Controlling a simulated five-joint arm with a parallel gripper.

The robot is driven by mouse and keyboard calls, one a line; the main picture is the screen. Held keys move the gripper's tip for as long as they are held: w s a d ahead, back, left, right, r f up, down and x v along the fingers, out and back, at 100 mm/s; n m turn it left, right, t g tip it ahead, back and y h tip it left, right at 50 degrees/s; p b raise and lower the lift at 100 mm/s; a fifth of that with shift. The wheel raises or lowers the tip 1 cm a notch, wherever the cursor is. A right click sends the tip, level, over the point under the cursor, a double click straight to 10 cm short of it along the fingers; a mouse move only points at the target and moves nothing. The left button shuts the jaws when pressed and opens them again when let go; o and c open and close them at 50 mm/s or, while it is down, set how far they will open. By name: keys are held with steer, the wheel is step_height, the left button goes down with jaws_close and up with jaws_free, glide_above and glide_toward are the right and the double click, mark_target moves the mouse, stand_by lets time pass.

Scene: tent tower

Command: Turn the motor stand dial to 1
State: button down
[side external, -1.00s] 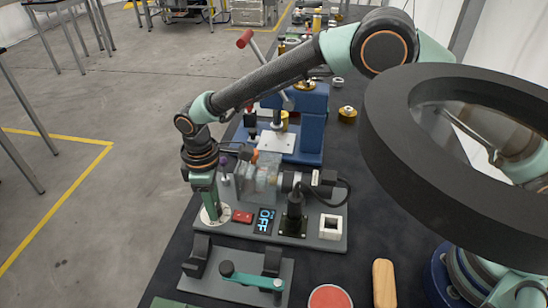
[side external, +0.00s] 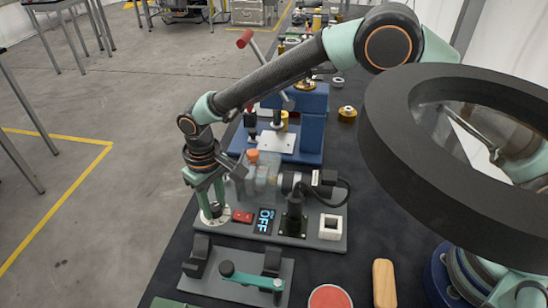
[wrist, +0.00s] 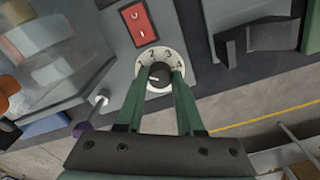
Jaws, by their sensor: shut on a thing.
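The motor stand (side external: 325,243) is a grey plate carrying a motor, a small display and a dial. The dial (side external: 222,221) is a white disc at the plate's left end. In the wrist view the dial (wrist: 167,54) has dark numerals around a black knob (wrist: 159,77). A light pointer mark shows on the knob, toward its left in that view; I cannot tell which numeral it meets. My gripper (side external: 212,211) points down over the dial. In the wrist view its green fingers (wrist: 159,80) are shut on the knob from both sides. The display (side external: 265,220) reads OFF.
A red switch (side external: 242,216) lies close beside the dial. Clear containers with an orange cap (side external: 253,155) stand just behind my gripper. A blue press (side external: 312,125) is farther back. A grey plate with a green lever (side external: 250,278) is in front. A large dark ring fills the right.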

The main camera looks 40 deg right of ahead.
mark_target(216, 206)
steer(key=shift+w+d+m, duration=0.15)
steer(key=shift+w+m, duration=0.05)
steer(key=shift+m, duration=0.4)
steer(key=c, duration=0.8)
jaws_free()
steer(key=shift+o, duration=1.3)
steer(key=shift+s, duration=0.1)
step_height(216, 206, up, 12)
steer(key=shift+r, duration=0.1)
